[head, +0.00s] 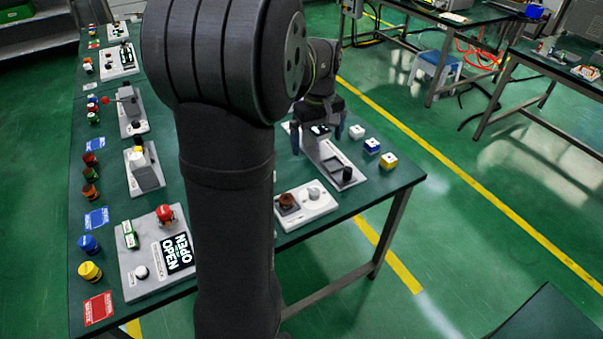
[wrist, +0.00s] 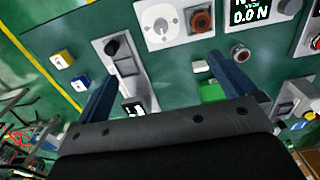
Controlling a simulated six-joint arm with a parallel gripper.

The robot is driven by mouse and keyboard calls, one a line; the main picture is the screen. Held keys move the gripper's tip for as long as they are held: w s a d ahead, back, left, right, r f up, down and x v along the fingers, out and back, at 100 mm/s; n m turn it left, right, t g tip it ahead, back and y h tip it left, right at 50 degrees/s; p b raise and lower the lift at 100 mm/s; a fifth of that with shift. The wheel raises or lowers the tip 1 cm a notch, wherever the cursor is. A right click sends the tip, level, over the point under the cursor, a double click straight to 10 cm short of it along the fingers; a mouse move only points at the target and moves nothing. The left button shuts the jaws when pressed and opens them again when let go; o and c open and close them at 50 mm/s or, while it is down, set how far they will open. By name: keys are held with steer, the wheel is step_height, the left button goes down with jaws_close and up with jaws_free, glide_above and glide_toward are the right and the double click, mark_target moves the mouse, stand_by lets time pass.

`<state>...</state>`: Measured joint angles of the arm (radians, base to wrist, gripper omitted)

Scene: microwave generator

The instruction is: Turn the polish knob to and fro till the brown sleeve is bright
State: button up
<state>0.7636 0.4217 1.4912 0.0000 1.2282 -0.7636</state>
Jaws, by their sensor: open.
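The brown sleeve (head: 287,200) stands on a white plate (head: 328,207) at the table's front right, beside a pale round knob (head: 314,193), likely the polish knob. In the wrist view the brown sleeve (wrist: 201,20) and the round knob (wrist: 163,25) show at the top, side by side on the plate. The sleeve looks dull brown. My gripper (head: 318,132) is open over the grey fixture behind the plate. In the wrist view my gripper's fingers (wrist: 162,68) are wide apart, with nothing between them, and apart from knob and sleeve.
The grey fixture (head: 329,164) with a black post lies behind the plate. Several small cubes (head: 372,146) stand to its right. A display panel (head: 177,252) with a red button is at front left. My arm hides the middle of the table.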

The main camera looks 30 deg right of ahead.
mark_target(315, 191)
steer(key=shift+r, duration=0.1)
steer(key=shift+c, duration=0.2)
steer(key=shift+m, duration=0.3)
steer(key=c, duration=0.7)
steer(key=shift+m, duration=0.6)
steer(key=c, duration=0.3)
step_height(315, 191, down, 19)
steer(key=m, duration=1.4)
steer(key=shift+a, duration=0.1)
steer(key=c, duration=1)
